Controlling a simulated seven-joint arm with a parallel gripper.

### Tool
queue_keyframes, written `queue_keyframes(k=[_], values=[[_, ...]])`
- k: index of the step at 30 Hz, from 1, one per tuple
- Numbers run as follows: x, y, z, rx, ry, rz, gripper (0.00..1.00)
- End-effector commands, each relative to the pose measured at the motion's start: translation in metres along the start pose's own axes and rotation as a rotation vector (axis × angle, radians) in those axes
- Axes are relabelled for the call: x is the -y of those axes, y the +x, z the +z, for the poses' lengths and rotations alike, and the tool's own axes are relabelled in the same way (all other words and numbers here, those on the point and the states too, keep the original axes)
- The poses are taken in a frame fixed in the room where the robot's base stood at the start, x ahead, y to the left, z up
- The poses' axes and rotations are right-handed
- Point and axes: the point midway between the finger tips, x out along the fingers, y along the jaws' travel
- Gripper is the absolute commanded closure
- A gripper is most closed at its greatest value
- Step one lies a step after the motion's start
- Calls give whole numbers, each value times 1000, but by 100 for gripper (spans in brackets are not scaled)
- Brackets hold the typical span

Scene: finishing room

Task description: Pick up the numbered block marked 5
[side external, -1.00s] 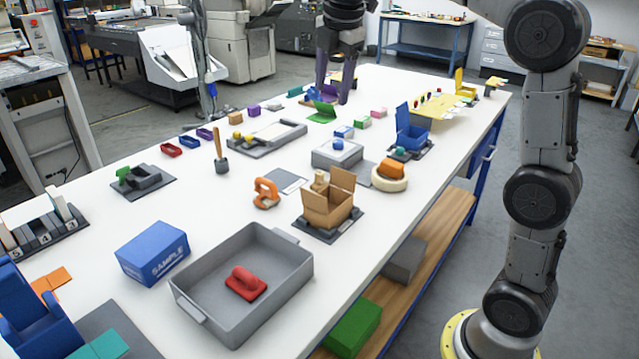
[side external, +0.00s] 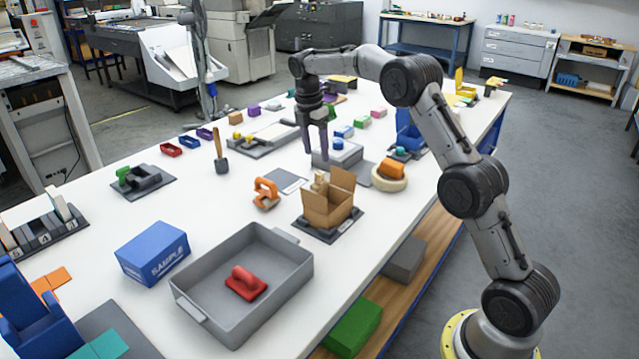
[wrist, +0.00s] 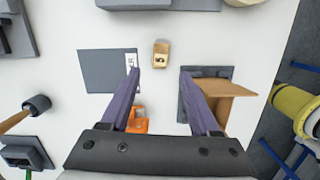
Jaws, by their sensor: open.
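A small tan wooden block (side external: 319,180) stands on the table beside the open cardboard box (side external: 328,208). In the wrist view the tan block (wrist: 160,50) lies just past my fingertips, between a grey mat and the box; the mark on it is too small to read. My gripper (side external: 316,153) is open and empty, pointing down above the table behind the block. A white label (wrist: 131,61) on the grey mat bears a mark like a 5.
An orange tool (side external: 266,193) lies left of the box. A grey tray (side external: 205,293) with a red tool lies in front. A rack of numbered slots (side external: 45,240) is at the far left.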

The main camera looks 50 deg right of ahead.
Motion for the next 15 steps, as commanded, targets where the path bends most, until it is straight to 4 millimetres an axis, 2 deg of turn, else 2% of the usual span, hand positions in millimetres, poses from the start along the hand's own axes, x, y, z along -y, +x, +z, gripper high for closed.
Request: queue_keyframes(k=[3, 11, 15], values=[[1, 19, 0, 0, 0, -3, 38], [1, 37, 0, 0, 1, -2, 38], [2, 57, 1, -1, 1, -3, 38]])
